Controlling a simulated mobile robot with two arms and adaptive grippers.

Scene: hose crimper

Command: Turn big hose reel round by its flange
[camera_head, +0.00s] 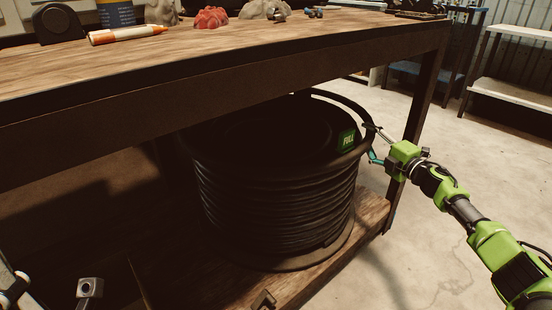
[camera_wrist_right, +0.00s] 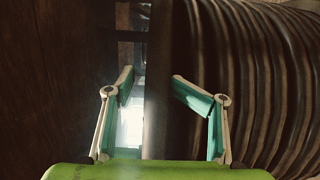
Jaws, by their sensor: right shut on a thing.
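The big hose reel (camera_head: 280,212) stands upright on the lower shelf under the workbench, wound with black hose. Its dark round upper flange (camera_head: 345,100) shows at the right, and the bench edge hides its far left part. A green label reading "FULL" (camera_head: 347,140) sits on top near the right side. My right gripper (camera_head: 370,143) reaches in from the right and is shut on the flange's rim. In the right wrist view the flange edge (camera_wrist_right: 157,85) runs between the two fingers, with the hose coils (camera_wrist_right: 265,70) to the right.
The workbench top (camera_head: 200,60) overhangs the reel and carries an orange-white marker (camera_head: 128,34) and a red lump (camera_head: 211,18). A bench leg (camera_head: 423,100) stands close behind my right gripper. The lower shelf edge (camera_head: 345,250) runs below. Open concrete floor lies right.

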